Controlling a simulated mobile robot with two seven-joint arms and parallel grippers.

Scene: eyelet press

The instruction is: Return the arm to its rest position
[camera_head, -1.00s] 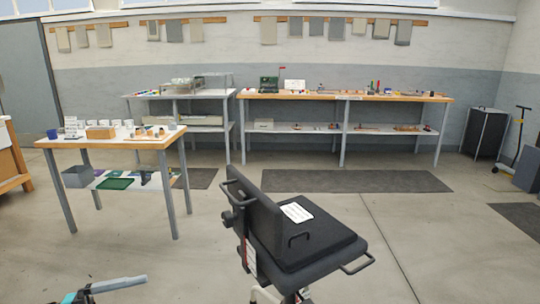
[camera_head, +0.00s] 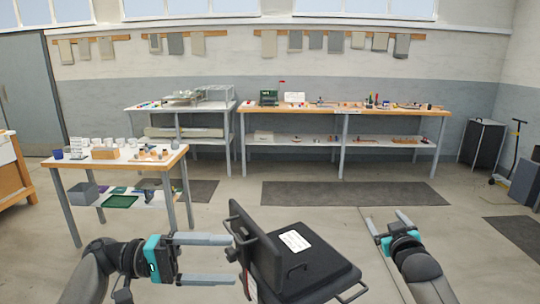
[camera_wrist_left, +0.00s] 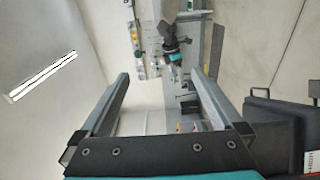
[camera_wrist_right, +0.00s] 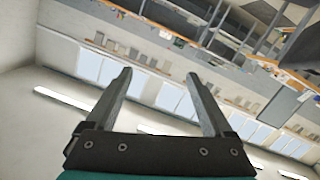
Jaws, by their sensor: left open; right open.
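My left gripper (camera_head: 206,259) is open and empty at the lower left of the head view, its fingers pointing right toward the chair. Its two grey fingers also show apart in the left wrist view (camera_wrist_left: 160,95). My right gripper (camera_head: 388,226) is open and empty at the lower right of the head view, beyond the chair's right side. Its fingers also show apart, with nothing between them, in the right wrist view (camera_wrist_right: 160,85). Both arms are raised in front of me and touch nothing that I can see.
A black chair (camera_head: 310,262) stands in front, close to the left fingertips. A small table (camera_head: 126,161) with cups and boxes stands at the left. A long workbench (camera_head: 345,110) and a grey bench (camera_head: 180,106) line the back.

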